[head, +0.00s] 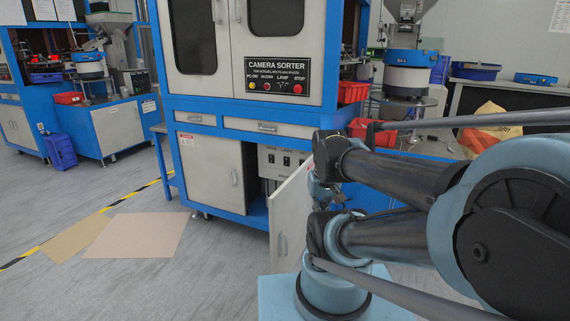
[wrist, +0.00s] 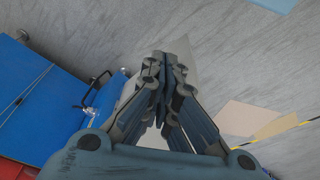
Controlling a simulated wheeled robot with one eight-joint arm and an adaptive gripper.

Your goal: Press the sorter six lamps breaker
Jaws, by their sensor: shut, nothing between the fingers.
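The camera sorter (head: 292,72) is a blue-framed cabinet with grey doors. Its lower right door (head: 292,211) stands open towards me. Behind it is a pale breaker panel (head: 280,162) with small dark switches (head: 285,160). The labels are too small to read, so I cannot tell which is the six lamps breaker. The panel's right part is hidden by the door and my arm. In the wrist view my gripper (wrist: 163,60) is shut and empty, pointing over the floor, with a pale panel edge, probably the open door (wrist: 186,60), just behind its fingertips. No breaker shows there.
Buttons (head: 277,86) line the sorter's upper front panel. A closed lower left door (head: 211,174) adjoins the opening. Cardboard sheets (head: 136,235) lie on the floor at left by yellow-black tape. Open floor lies in front of the sorter.

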